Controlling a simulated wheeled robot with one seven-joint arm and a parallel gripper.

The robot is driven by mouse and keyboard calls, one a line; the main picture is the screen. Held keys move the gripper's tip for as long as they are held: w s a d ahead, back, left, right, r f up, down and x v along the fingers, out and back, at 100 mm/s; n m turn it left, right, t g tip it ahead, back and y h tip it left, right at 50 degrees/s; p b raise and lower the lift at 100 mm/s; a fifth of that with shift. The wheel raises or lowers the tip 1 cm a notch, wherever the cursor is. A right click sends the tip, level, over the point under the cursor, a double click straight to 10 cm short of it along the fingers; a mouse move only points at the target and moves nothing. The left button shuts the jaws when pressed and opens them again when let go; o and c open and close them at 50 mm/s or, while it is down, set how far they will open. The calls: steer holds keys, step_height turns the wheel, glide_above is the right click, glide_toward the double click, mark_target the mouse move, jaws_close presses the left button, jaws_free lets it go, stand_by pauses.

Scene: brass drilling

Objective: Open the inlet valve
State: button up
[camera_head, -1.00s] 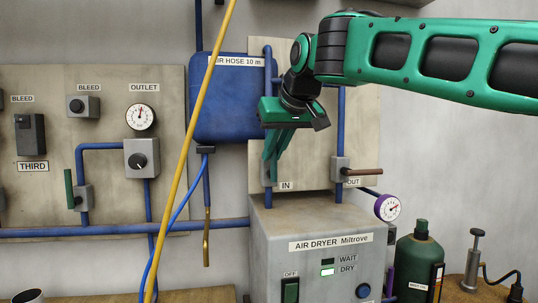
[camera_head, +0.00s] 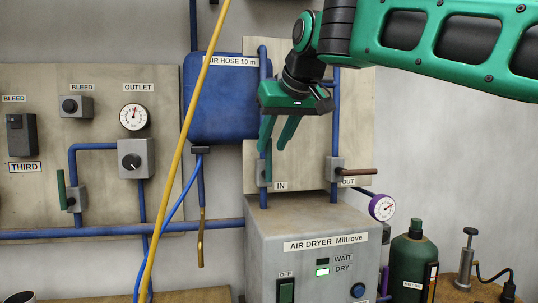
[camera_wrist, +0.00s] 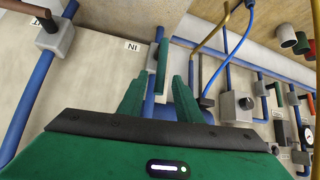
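The inlet valve (camera_head: 262,173) is a small grey block on the blue pipe beside the IN label, above the air dryer. Its green handle (camera_head: 268,160) looks upright, along the pipe. The handle also shows in the wrist view (camera_wrist: 162,62), roughly in line with the gap between my fingertips and beyond them. My gripper (camera_head: 273,148) is open, with its two green fingers apart and pointing down just above the valve. In the wrist view my gripper (camera_wrist: 159,79) has nothing clearly held between its fingers. Whether a finger touches the handle, I cannot tell.
The OUT valve (camera_head: 335,170) with a brown sideways handle is to the right. The air dryer (camera_head: 310,240) stands below. A blue hose box (camera_head: 225,105) is behind left, and a yellow hose (camera_head: 183,150) crosses in front of the wall. A purple gauge (camera_head: 382,207) is at lower right.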

steer(key=v, duration=0.6)
steer(key=shift+s+r, duration=0.1)
steer(key=s+d+f+m+g+h, duration=0.2)
steer(key=s+d+f+m, duration=0.15)
steer(key=d+f, duration=0.9)
steer(key=s+d+f+m+g+h, duration=0.2)
steer(key=s+d+f, duration=0.2)
steer(key=d+f, duration=0.85)
steer(key=s+d+f+m+g, duration=0.2)
steer(key=s+d+f, duration=0.2)
steer(key=s+f, duration=0.6)
steer(key=s+d+f+m+g+y, duration=0.1)
steer(key=s+d+f+m+g, duration=0.1)
steer(key=s+f, duration=0.8)
steer(key=s+d+m, duration=0.1)
steer(key=s+d, duration=0.1)
steer(key=s, duration=0.1)
steer(key=shift+s+d+f+g, duration=0.15)
steer(key=shift+s+d+g, duration=0.05)
steer(key=shift+g, duration=0.1)
